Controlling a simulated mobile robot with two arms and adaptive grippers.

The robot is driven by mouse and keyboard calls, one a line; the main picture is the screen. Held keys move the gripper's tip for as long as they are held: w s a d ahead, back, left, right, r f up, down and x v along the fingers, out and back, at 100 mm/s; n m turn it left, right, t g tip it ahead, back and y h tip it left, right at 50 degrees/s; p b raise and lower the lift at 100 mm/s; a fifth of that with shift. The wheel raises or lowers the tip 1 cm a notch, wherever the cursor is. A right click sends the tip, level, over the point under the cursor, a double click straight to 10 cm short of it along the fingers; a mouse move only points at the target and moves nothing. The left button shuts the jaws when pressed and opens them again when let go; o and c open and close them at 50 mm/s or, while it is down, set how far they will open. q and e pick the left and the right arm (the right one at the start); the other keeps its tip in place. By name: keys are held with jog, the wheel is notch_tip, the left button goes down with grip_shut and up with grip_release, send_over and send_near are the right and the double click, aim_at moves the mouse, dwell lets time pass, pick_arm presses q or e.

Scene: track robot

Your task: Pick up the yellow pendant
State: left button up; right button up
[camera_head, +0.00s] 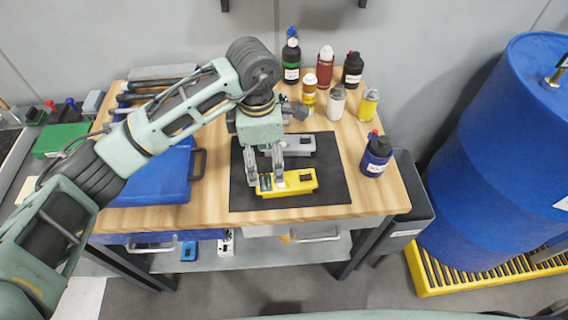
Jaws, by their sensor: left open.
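The yellow pendant (302,183) lies flat on a black mat (335,196) on the wooden workbench. A grey pendant (300,145) lies behind it on the same mat. My left gripper (265,182) points down at the left end of the yellow pendant. Its fingers are open, and they partly cover that end. I cannot tell whether they touch the pendant. My right gripper is out of view.
Several bottles and cans stand at the bench's back right, among them a red bottle (325,66). A dark blue bottle (376,155) stands right of the mat. A blue case (150,180) lies to the left. A large blue barrel (505,150) stands right of the bench.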

aim_at(266, 182)
pick_arm(q)
jog(key=shift+a+f, duration=0.2)
jog(key=shift+a, duration=0.05)
jog(key=f, duration=0.1)
jog(key=s+f+p, duration=0.1)
jog(key=f+p, duration=0.1)
jog(key=shift+s+d+f, duration=0.1)
jog(key=shift+s+d, duration=0.15)
jog(key=shift+s, duration=0.1)
notch_tip(266, 182, down, 3)
jog(key=shift+w+r+p, duration=0.1)
jog(key=shift+r+p, duration=0.05)
jog(key=shift+p, duration=0.3)
jog(key=shift+f, duration=0.4)
jog(key=c, duration=0.8)
jog(key=shift+c, duration=0.8)
jog(key=c, duration=0.4)
jog(key=shift+c, duration=0.5)
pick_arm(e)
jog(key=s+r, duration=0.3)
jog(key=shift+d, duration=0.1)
pick_arm(q)
jog(key=shift+w+r, duration=0.1)
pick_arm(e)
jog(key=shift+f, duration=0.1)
